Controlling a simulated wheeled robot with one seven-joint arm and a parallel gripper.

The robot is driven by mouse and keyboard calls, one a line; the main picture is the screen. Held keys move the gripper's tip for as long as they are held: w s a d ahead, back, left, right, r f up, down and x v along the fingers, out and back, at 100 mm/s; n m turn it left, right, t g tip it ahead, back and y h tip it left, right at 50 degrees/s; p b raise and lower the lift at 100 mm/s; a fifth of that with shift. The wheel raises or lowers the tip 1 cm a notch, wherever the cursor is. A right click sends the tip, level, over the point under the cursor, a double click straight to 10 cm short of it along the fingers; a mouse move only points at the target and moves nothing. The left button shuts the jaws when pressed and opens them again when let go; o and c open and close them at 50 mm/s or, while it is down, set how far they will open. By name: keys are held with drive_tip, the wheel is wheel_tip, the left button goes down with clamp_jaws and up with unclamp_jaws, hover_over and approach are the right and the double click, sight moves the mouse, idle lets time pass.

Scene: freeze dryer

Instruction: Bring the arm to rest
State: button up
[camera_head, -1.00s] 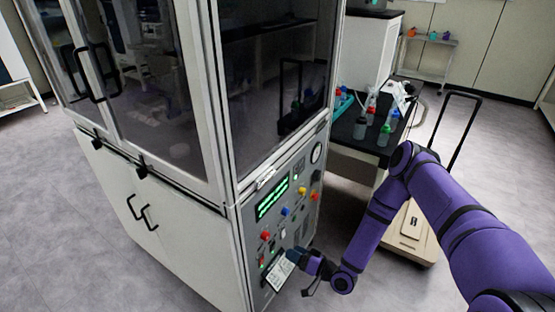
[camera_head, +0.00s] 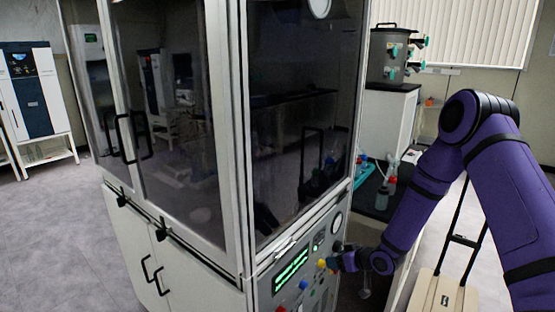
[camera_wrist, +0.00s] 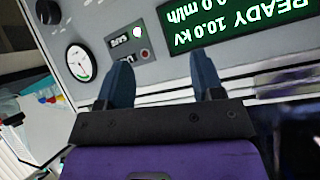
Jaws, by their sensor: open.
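My purple arm reaches in from the right in the head view, bent at a high elbow. My gripper (camera_head: 338,262) is at the right end of the machine's control panel (camera_head: 305,278), near a yellow knob (camera_head: 321,264). In the wrist view my gripper (camera_wrist: 162,85) shows two blue fingers spread apart with nothing between them. The panel face lies beyond them, with a green display (camera_wrist: 262,28) reading READY, a round gauge (camera_wrist: 78,62) and a small readout (camera_wrist: 128,40). I cannot tell the exact gap between fingertips and panel.
The tall glass-doored cabinet (camera_head: 243,200) fills the middle. A dark bench (camera_head: 377,208) with bottles stands behind my forearm. A tan cart (camera_head: 440,298) with a black handle is at lower right. A grey pot (camera_head: 390,55) stands at the back. Floor at left is clear.

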drive_tip(key=s+d+r+m+h, duration=0.1)
drive_tip(key=s+d+r+h, duration=0.2)
drive_tip(key=r, duration=0.9)
drive_tip(key=s+d+r+m+h, duration=0.1)
drive_tip(key=d+r+h, duration=0.3)
drive_tip(key=r, duration=0.8)
drive_tip(key=s+d+r+m+h, duration=0.2)
drive_tip(key=s+d+r, duration=0.2)
drive_tip(key=s+r, duration=0.85)
drive_tip(key=s+r+m+g, duration=0.1)
drive_tip(key=s+r, duration=0.2)
drive_tip(key=s, duration=0.8)
drive_tip(key=s+r+m+g+y, duration=0.1)
drive_tip(key=s+r, duration=0.2)
drive_tip(key=s, duration=0.8)
drive_tip(key=shift+s+a+r+g, duration=0.2)
drive_tip(key=shift+s+r+g, duration=0.05)
drive_tip(key=shift+g, duration=0.15)
drive_tip(key=shift+w, duration=0.1)
